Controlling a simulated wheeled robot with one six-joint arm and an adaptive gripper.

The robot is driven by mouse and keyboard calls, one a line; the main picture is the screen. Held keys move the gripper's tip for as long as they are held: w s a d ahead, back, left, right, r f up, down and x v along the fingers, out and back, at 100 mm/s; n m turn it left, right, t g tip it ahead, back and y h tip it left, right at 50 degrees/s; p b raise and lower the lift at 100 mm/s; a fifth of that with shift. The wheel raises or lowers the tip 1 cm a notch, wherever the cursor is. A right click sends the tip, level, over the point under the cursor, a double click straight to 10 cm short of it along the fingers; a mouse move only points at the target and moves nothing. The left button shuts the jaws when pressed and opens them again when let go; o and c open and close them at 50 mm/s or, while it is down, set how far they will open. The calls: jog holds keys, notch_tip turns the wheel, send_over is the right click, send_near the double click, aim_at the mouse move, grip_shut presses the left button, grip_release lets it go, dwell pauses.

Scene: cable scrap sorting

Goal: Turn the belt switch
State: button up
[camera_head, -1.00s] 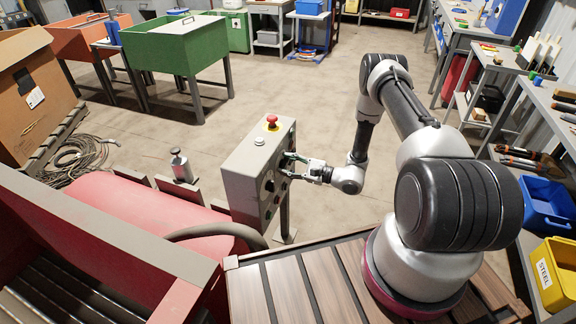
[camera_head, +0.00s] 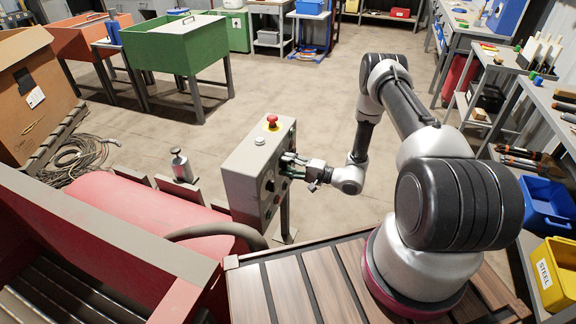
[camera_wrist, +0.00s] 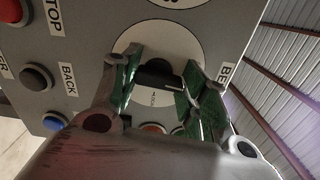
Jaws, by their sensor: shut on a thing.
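The belt switch (camera_wrist: 158,72) is a black rotary knob on a round pale plate on the grey control box. In the wrist view it sits between the green-padded fingers of my gripper (camera_wrist: 160,80), which are shut on it. In the head view my gripper (camera_head: 290,168) reaches the right-hand face of the control box (camera_head: 243,180). The label beside the plate reads "BE", the rest cut off. The fingers hide the knob in the head view.
Near the knob in the wrist view are a black button (camera_wrist: 37,77) beside the "BACK" label, a blue button (camera_wrist: 54,121) and a red button (camera_wrist: 12,12). A red mushroom button (camera_head: 271,120) tops the box. Open floor lies behind it.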

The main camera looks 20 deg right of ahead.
jog(key=shift+n, duration=0.7)
jog(key=o, duration=1)
jog(key=shift+o, duration=0.2)
jog(key=shift+s+d, duration=0.1)
jog(key=v, duration=1.1)
jog(key=shift+s+d, duration=0.25)
jog(key=shift+d, duration=0.05)
